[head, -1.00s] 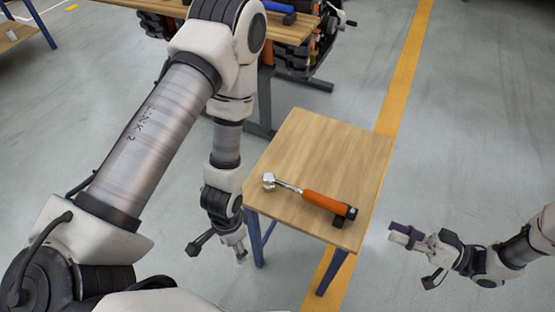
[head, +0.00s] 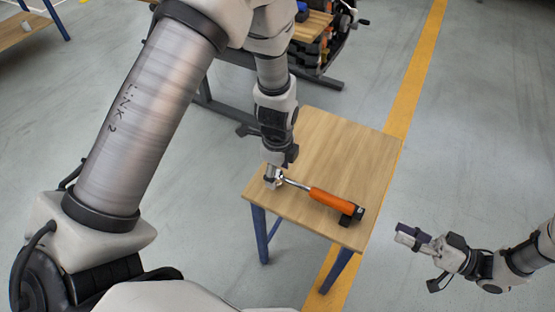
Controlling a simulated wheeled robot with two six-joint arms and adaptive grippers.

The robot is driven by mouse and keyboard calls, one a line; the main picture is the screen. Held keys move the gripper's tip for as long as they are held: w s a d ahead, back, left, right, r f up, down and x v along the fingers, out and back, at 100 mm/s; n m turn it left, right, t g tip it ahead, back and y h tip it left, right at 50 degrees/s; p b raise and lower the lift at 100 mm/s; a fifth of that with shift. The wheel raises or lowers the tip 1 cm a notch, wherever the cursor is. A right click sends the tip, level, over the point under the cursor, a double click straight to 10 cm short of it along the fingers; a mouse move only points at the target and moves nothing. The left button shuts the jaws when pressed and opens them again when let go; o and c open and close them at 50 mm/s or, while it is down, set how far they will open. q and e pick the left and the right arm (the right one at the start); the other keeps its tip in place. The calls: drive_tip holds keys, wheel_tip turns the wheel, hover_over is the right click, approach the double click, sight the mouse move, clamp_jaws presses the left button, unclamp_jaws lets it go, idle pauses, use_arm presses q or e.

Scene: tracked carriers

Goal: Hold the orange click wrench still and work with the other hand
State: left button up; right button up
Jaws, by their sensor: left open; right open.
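The orange click wrench (head: 333,201) lies on the small wooden table (head: 345,150). Its orange handle points right, and its black end rests on a dark block (head: 352,216). Its metal head is at the left, partly hidden by my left gripper. My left gripper (head: 273,181) points down over the table's left side, at the wrench head. Its fingers are small in view and open; I cannot tell whether they touch the head.
A workbench (head: 312,28) with dark parts under it stands behind the small table. A yellow floor line (head: 412,80) runs past the table's right side. The table's back half is clear, and the floor at right is open.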

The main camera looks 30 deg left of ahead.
use_arm(q)
drive_tip(key=shift+f, duration=0.6)
clamp_jaws()
use_arm(e)
drive_tip(key=o, duration=0.3)
